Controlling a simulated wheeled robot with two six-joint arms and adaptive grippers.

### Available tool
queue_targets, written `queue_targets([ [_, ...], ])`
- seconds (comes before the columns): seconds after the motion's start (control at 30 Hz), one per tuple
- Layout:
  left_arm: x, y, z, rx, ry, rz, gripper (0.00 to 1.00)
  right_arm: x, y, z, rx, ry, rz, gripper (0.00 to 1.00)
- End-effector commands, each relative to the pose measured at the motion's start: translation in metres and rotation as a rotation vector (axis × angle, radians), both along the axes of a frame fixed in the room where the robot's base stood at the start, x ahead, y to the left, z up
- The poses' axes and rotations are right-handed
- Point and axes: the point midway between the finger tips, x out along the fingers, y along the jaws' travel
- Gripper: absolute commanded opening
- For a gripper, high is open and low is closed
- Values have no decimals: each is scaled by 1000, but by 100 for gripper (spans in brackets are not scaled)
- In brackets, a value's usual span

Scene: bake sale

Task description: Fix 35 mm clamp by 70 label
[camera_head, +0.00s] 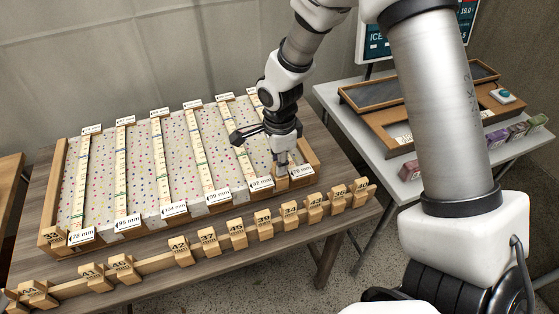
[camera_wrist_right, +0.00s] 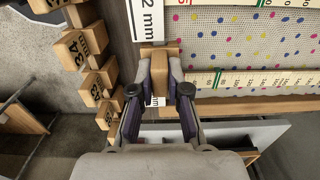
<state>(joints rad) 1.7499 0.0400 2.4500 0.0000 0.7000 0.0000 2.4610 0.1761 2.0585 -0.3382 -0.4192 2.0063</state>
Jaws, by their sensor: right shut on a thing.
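My right gripper (camera_head: 283,165) is shut on a wooden clamp, at the near right end of the speckled board (camera_head: 140,148). In the right wrist view the clamp (camera_wrist_right: 160,68) sits between the fingertips (camera_wrist_right: 160,82), at the board's edge beside the 92 mm label (camera_wrist_right: 152,20). Its number is hidden, and I cannot tell whether it grips the edge. The label that seems to read 70 mm (camera_head: 302,171) is just right of the gripper in the head view; in the wrist view the fingers partly cover it. My left gripper is not in view.
A wooden rail (camera_head: 146,267) with several numbered clamps runs along the table's front, close to the board. A clamp marked 33 (camera_head: 54,235) sits at the board's near left corner. A grey side table (camera_head: 345,110) with wooden trays and small boxes stands right.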

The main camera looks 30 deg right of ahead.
Motion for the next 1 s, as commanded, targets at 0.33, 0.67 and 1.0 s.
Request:
queue_targets([
  [0.33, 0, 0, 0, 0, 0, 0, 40, 0, 0, 0, 0, 0, 0, 45],
  [0.67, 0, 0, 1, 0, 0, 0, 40, 1, 0, 16, -1, -4, -1, 45],
  [1.0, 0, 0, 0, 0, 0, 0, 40, 2, 0, 98, 0, -5, -1, 45],
])
